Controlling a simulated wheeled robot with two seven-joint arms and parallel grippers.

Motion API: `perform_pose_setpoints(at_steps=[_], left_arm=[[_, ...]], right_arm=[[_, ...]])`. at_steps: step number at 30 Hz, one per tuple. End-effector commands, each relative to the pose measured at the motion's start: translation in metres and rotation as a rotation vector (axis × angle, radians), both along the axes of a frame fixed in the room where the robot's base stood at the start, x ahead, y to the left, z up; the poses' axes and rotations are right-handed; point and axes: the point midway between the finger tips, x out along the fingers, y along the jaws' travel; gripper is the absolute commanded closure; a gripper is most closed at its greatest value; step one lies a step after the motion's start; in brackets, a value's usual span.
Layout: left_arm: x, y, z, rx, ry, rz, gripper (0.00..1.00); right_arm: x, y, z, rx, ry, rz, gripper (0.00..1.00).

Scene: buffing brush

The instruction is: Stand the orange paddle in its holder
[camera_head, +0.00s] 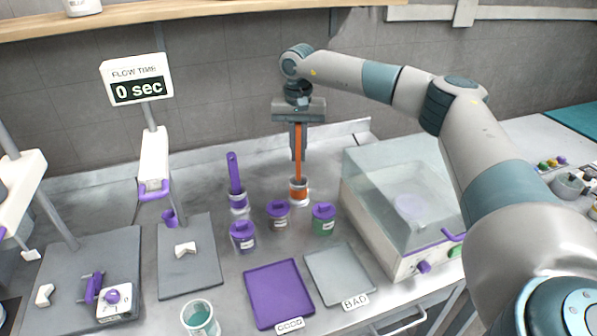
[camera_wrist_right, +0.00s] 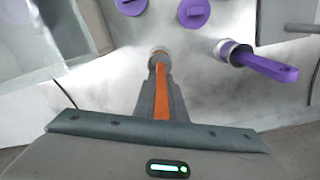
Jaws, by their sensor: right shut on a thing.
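The orange paddle (camera_head: 298,160) is upright at the back middle of the bench in the head view. Its lower end is at its holder, a white cup with an orange band (camera_head: 299,192); the head view shows it in or right over the opening. My right gripper (camera_head: 298,150) points down and is shut on the paddle's upper part. In the right wrist view the paddle (camera_wrist_right: 161,95) runs between the fingers (camera_wrist_right: 158,90) toward the holder (camera_wrist_right: 158,52). The fingers hide part of the paddle. My left gripper is in neither view.
A purple paddle (camera_head: 235,172) stands in its own holder to the left. Lidded jars (camera_head: 278,215) stand in front. A purple tray (camera_head: 278,295) and a grey tray (camera_head: 338,275) lie nearer. A clear-covered machine (camera_head: 405,195) stands right.

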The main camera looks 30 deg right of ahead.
Motion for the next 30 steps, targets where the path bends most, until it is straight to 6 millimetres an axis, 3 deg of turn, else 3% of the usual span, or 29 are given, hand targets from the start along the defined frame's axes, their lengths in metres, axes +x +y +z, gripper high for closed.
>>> perform_pose_setpoints(at_steps=[6, 17, 30], left_arm=[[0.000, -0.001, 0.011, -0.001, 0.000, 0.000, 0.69], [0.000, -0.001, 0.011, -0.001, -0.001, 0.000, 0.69], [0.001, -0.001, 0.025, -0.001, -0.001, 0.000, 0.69]], right_arm=[[0.000, 0.000, -0.023, -0.001, 0.001, 0.000, 1.00], [0.000, 0.000, -0.026, 0.000, 0.000, 0.000, 1.00], [0.000, 0.000, -0.062, 0.000, 0.000, -0.001, 1.00]])
